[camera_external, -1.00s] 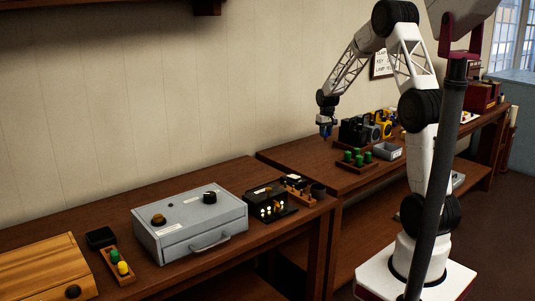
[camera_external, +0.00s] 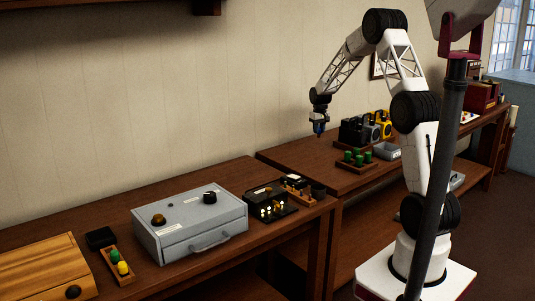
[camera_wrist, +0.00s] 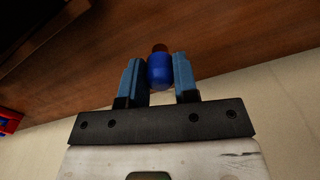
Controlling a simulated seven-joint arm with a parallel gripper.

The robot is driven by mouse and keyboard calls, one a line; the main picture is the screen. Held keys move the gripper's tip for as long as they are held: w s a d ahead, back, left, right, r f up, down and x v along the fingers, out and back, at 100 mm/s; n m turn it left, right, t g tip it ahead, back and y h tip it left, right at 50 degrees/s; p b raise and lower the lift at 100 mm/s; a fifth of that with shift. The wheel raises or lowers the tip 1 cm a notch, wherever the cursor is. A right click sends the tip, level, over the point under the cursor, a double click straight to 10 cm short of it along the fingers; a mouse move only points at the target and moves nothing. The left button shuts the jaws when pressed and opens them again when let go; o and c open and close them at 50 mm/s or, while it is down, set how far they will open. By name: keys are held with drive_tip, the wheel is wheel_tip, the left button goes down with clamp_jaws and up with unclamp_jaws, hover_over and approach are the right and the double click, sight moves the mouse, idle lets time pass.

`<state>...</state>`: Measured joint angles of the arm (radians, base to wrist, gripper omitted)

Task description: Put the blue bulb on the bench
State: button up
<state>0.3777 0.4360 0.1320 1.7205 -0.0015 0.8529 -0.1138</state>
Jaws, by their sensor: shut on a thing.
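The blue bulb (camera_wrist: 160,72) is between the two blue fingers of my gripper (camera_wrist: 160,80) in the wrist view, with a brownish end pointing away from the gripper. In the external view my gripper (camera_external: 319,128) points down with the small blue bulb at its tip. It hangs in the air above the bench (camera_external: 300,156), near the gap between the two bench sections. The gripper is shut on the bulb.
A tray with green bulbs (camera_external: 357,157), dark and yellow devices (camera_external: 366,130) and a grey bin (camera_external: 386,151) stand right of the gripper. A grey metal box (camera_external: 190,222), black switch unit (camera_external: 268,203) and tray with green and yellow bulbs (camera_external: 118,265) stand left.

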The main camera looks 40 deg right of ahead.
sight(319, 135)
drive_tip(key=shift+f, duration=1.75)
drive_tip(key=shift+f, duration=0.1)
drive_tip(key=o, duration=0.9)
wheel_tip(319, 135, up, 12)
drive_tip(key=shift+r, duration=0.1)
drive_tip(key=shift+a+r, duration=0.1)
